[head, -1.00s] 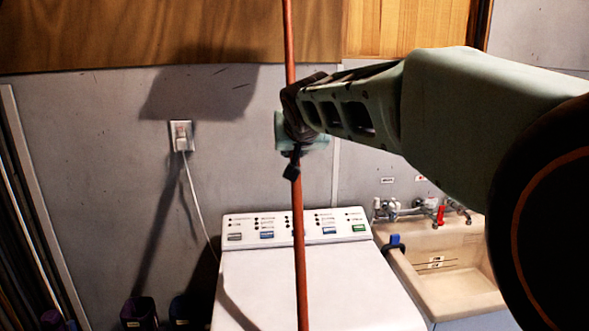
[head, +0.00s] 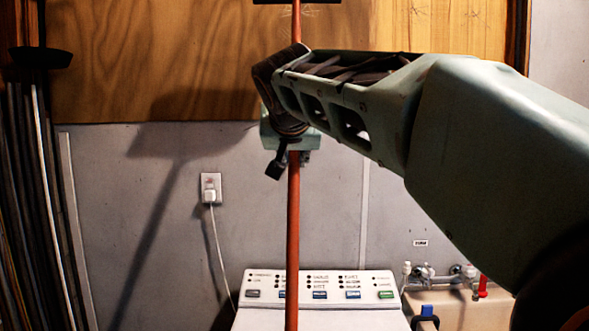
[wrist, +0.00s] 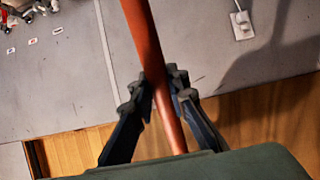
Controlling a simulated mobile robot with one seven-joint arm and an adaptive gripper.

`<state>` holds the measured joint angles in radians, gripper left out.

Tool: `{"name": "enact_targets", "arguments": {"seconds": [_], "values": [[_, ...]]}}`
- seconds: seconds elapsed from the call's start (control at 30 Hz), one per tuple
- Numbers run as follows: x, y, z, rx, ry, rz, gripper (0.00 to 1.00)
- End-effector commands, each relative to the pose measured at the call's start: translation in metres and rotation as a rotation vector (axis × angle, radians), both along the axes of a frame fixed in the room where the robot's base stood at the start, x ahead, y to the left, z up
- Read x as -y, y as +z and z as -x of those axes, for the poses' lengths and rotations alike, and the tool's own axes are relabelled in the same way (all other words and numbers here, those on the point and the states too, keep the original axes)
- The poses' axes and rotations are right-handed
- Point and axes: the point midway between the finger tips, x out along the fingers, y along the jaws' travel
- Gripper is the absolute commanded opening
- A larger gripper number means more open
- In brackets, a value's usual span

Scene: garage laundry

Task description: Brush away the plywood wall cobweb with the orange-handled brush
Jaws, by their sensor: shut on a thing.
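The brush's orange handle (head: 293,230) runs nearly upright through the head view. Its dark head (head: 272,1) is cut off by the top edge. My gripper (head: 290,158) is shut on the handle, in front of the wall below the plywood (head: 150,70). In the wrist view the two dark fingers of my gripper (wrist: 160,92) pinch the orange handle (wrist: 142,35) from both sides. Faint pale strands of the cobweb (head: 312,13) show on the plywood just below the brush head, partly behind the handle. I cannot tell whether the brush touches the wall.
A white washing machine (head: 320,318) stands below, with a sink (head: 455,308) and taps (head: 440,272) to its right. A plugged-in outlet (head: 211,187) is on the grey wall. Long dark strips (head: 30,190) stand at the left.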

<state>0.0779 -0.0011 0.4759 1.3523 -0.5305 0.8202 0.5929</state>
Motion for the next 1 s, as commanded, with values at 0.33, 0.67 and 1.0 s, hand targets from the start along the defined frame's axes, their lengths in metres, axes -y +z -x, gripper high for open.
{"name": "enact_targets", "arguments": {"seconds": [0.33,0.67,1.0], "values": [[0.0,0.003,0.001,0.005,0.0,-0.001,0.0],[0.0,0.005,-0.017,0.005,0.0,-0.002,0.0],[0.001,0.005,-0.056,0.005,0.0,-0.001,0.0]]}}
